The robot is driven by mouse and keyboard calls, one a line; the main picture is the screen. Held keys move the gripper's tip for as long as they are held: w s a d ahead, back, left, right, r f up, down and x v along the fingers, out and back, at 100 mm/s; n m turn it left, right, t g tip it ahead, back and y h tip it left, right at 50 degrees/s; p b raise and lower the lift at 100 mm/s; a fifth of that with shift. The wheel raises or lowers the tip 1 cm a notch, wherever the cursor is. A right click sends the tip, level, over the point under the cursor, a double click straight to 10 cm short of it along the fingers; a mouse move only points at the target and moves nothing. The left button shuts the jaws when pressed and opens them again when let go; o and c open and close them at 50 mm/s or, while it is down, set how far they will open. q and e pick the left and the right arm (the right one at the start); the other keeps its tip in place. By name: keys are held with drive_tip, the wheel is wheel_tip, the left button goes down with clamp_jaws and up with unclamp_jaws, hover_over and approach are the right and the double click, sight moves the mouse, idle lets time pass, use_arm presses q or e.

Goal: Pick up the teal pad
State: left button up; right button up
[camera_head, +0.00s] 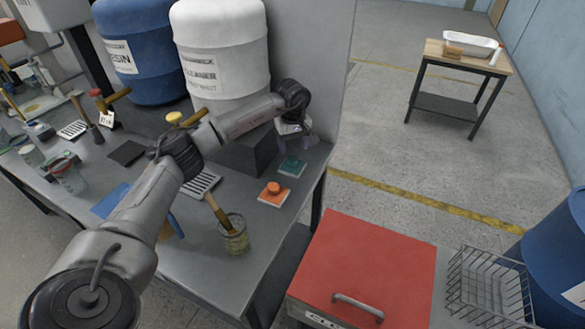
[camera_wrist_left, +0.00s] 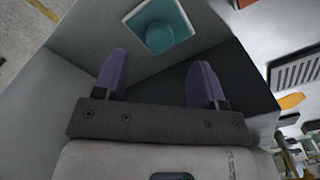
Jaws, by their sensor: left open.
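The teal pad (camera_head: 292,166) has a pale square base and a round teal knob. It lies on the grey bench near its right edge. My left gripper (camera_head: 293,142) is above and behind it, reaching in from the left. In the left wrist view the teal pad (camera_wrist_left: 160,24) shows beyond the fingertips, near the top edge. The purple-padded fingers of the left gripper (camera_wrist_left: 160,70) are apart, with nothing between them. The pad is clear of the fingers. My right gripper is not in view.
An orange pad (camera_head: 273,194) lies in front of the teal one. A dark box (camera_head: 243,155) stands to its left. A jar with a brush (camera_head: 234,238) stands near the front edge. White and blue drums (camera_head: 222,50) stand behind. A red-topped cabinet (camera_head: 365,265) is at front right.

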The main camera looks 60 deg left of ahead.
sight(293, 158)
use_arm(q)
drive_tip(key=shift+f+b, duration=0.95)
drive_tip(key=shift+f, duration=1.8)
drive_tip(key=shift+a, duration=0.1)
drive_tip(key=shift+c, duration=0.4)
drive_tip(key=c, duration=1)
drive_tip(key=shift+o, duration=0.2)
